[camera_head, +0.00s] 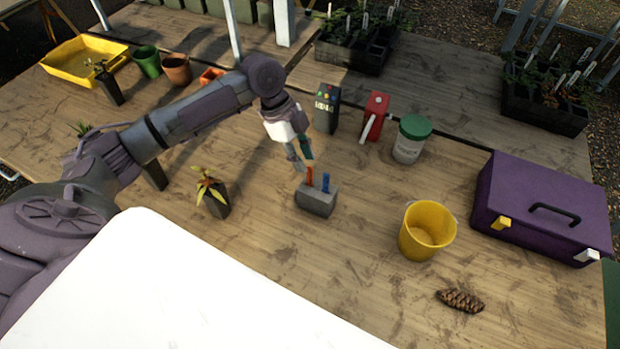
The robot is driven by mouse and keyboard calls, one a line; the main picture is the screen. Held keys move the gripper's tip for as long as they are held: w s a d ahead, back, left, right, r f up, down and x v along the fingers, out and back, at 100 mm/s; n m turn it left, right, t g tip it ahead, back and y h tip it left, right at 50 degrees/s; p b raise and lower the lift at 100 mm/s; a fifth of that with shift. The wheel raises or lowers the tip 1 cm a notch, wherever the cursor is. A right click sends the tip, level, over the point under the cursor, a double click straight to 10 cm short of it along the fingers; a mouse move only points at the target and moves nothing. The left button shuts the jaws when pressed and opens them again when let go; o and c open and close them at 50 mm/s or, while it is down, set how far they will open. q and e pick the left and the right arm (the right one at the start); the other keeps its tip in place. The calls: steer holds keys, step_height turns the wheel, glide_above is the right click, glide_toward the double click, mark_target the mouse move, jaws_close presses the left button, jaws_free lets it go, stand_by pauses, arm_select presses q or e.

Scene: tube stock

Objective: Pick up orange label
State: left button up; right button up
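The orange label (310,177) stands upright in a small grey block (317,202) in the middle of the wooden table. A blue label (326,182) stands in the same block, just to its right. My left gripper (303,164) points down right above the orange label. Its two fingers are apart, and the fingertips are close to the label's top. I cannot tell whether they touch it. My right gripper is not in view.
A small potted plant (213,195) stands left of the block, and a yellow bucket (427,231) stands to its right. A purple case (540,205) and pinecone (460,300) lie right.

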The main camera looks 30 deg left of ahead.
mark_target(310, 172)
arm_select(q)
steer(key=x, duration=0.1)
steer(key=p+x, duration=0.1)
steer(key=x, duration=0.1)
steer(key=shift+s+d+f, duration=0.2)
steer(key=shift+d, duration=0.15)
steer(key=shift+w+d+f, duration=0.1)
steer(key=shift+f, duration=0.35)
jaws_close()
